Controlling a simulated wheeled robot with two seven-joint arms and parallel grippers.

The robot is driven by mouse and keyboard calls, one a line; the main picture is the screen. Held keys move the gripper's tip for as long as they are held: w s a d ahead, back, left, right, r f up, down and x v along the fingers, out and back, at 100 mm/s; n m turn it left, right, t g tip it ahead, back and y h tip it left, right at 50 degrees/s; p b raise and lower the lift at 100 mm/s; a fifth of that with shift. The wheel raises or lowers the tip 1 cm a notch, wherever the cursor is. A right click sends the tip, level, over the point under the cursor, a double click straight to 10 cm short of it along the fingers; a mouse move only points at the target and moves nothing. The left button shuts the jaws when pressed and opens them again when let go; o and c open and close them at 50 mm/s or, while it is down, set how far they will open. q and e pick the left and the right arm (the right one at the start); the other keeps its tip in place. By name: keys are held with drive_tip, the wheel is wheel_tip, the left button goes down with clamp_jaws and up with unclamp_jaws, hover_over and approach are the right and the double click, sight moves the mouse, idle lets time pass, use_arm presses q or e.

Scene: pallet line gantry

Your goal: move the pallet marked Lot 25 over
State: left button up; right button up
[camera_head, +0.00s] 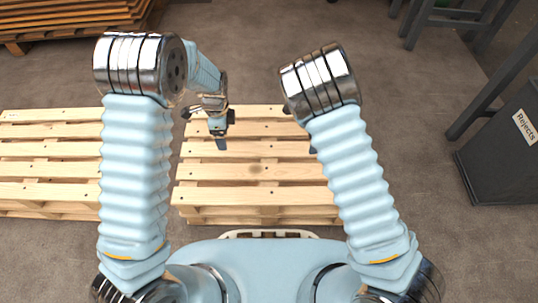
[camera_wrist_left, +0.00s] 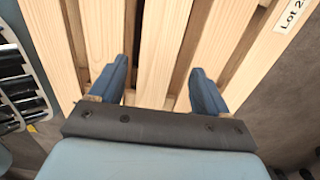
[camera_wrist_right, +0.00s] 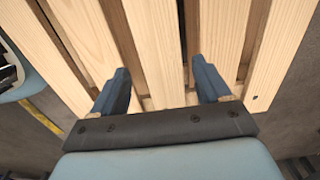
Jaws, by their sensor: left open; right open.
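A pale wooden pallet (camera_head: 255,170) lies on the floor just ahead of my base. In the left wrist view, its slats (camera_wrist_left: 161,40) carry a white label (camera_wrist_left: 292,15) at the top right reading "Lot 2", cut off by the frame edge. My left gripper (camera_head: 221,128) is open and empty over the pallet's left side; its fingers (camera_wrist_left: 158,80) point down at the slats. My right gripper (camera_wrist_right: 160,72) is open above the right-side slats (camera_wrist_right: 155,45). In the head view my right arm hides most of it. Neither gripper clearly touches wood.
A second pale pallet (camera_head: 50,170) lies to the left, partly behind my left arm, with a narrow gap between. Stacked brown boards (camera_head: 75,16) stand at the top left. A dark bin marked "Rejects" (camera_head: 500,165) and dark metal frames (camera_head: 450,22) stand at right. Floor beyond the pallets is clear.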

use_arm(q)
wheel_tip(320, 180, down, 10)
drive_tip(key=shift+r, duration=0.25)
use_arm(e)
wheel_tip(320, 180, down, 9)
drive_tip(key=shift+f, duration=0.2)
use_arm(q)
clamp_jaws()
use_arm(e)
clamp_jaws()
use_arm(q)
drive_tip(key=shift+r, duration=0.1)
